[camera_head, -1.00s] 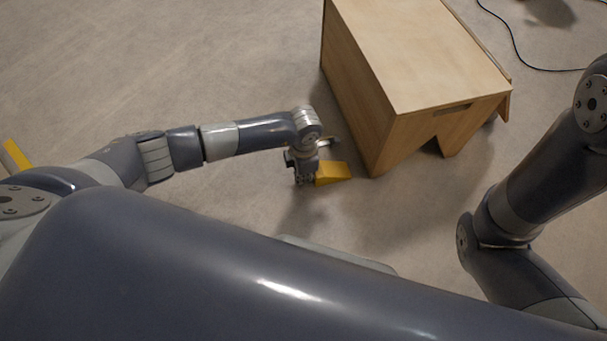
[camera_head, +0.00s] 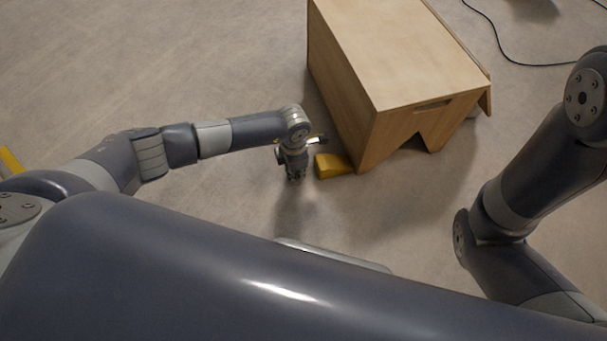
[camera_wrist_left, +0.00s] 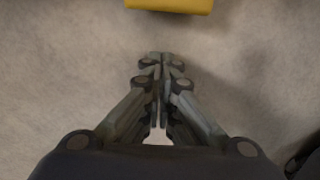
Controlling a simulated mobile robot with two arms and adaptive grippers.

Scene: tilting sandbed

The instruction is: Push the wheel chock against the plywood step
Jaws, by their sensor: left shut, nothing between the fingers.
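The yellow wheel chock (camera_head: 334,166) lies on the floor at the near left corner of the plywood step (camera_head: 372,130). In the head view its right end appears to touch the step's side. My left gripper (camera_head: 296,178) points down just left of the chock, with a small gap between them. In the left wrist view the gripper's fingers (camera_wrist_left: 161,62) are together and empty, and the chock's edge (camera_wrist_left: 170,4) shows at the top, apart from the fingertips. My right arm is at the right of the head view, but its gripper is out of view.
A dark cable (camera_head: 500,48) runs over the floor at the upper right. A yellow object (camera_head: 9,160) shows at the left edge. The floor left of the step is clear.

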